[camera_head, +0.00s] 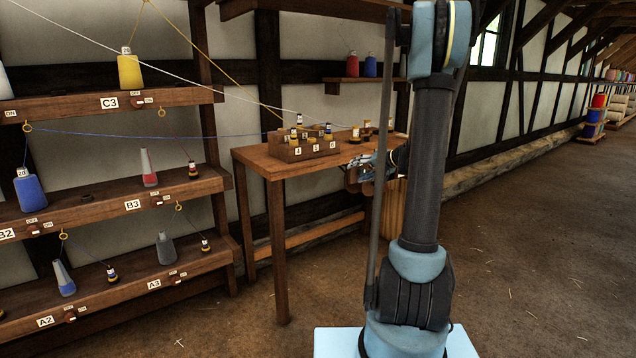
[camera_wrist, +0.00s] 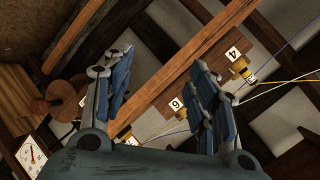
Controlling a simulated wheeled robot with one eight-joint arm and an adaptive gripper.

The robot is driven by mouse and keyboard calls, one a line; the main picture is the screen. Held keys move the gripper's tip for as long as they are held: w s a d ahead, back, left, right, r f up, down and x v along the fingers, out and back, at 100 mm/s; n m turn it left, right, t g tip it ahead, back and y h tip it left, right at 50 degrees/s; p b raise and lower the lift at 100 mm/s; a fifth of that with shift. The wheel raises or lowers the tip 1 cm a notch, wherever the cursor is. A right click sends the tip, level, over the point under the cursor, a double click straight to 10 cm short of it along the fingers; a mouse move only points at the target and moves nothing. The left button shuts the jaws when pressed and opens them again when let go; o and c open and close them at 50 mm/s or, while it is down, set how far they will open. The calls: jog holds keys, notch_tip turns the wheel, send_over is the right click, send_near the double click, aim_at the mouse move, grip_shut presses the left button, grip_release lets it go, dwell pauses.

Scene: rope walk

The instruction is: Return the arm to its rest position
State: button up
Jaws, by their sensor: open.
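My arm (camera_head: 425,170) stands upright at the right of centre in the head view. My gripper (camera_head: 362,172) shows small, left of the arm, near the right end of the table; the arm and a thin rod hide part of it. In the wrist view my gripper (camera_wrist: 163,75) has its two blue-padded fingers wide apart. It is open, and nothing is held between the fingers. A wooden beam passes behind the gap.
A wooden table (camera_head: 250,158) carries a divided box (camera_head: 285,152) of small bobbins. A shelf rack (camera_head: 110,210) with thread cones stands at left. Threads stretch above the table. A number 4 label (camera_wrist: 234,54) shows in the wrist view. The floor (camera_head: 540,250) at right is clear.

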jog(key=s+a+n+g+h, duration=0.1)
jog(key=s+a+g+h, duration=0.1)
jog(key=s, duration=1.1)
jog(key=s+a+n+g+h, duration=0.1)
jog(key=s+a+g+h, duration=0.1)
jog(key=s, duration=1)
jog(key=s+d+f+h, duration=0.1)
jog(key=s+d+f, duration=0.1)
jog(key=s, duration=0.5)
jog(key=s+d+f+g+h, duration=0.1)
jog(key=s+d+f+h, duration=0.1)
jog(key=s+f, duration=0.2)
jog(key=s+d+f+n+g+h, duration=0.1)
jog(key=s+d+f+h, duration=0.1)
jog(key=s, duration=0.8)
jog(key=shift+s+d+f, duration=0.15)
jog(key=shift+s+f, duration=0.15)
jog(key=shift+f, duration=0.35)
jog(key=shift+w+f, duration=0.2)
jog(key=shift+w, duration=0.25)
jog(key=shift+c, duration=0.6)
